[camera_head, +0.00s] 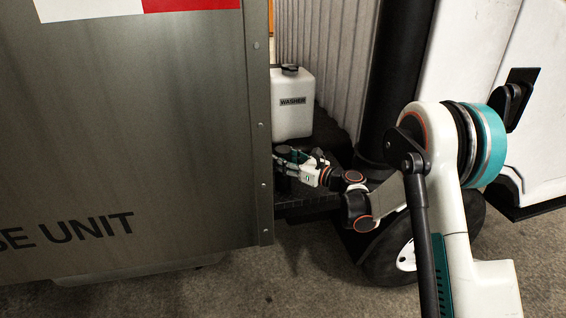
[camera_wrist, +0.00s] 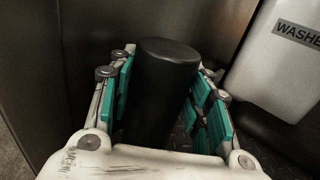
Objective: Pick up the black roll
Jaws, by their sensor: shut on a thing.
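The black roll (camera_wrist: 163,92) is a dark cylinder in the middle of the wrist view. It stands between the teal pads of my gripper (camera_wrist: 165,95), roughly upright with a slight tilt. My gripper is shut on it, with a finger on each side. In the head view my gripper (camera_head: 298,165) is low in the gap beside the grey panel, in front of the washer bottle. The roll is small and dark there and hard to tell from the gripper. Its lower end is hidden behind the gripper's palm in the wrist view.
A white washer bottle (camera_head: 292,108) stands just behind my gripper; it also shows at the right in the wrist view (camera_wrist: 287,55). A large grey panel (camera_head: 130,140) closes off the left. A black post (camera_head: 394,80) and a wheel (camera_head: 400,262) stand to the right.

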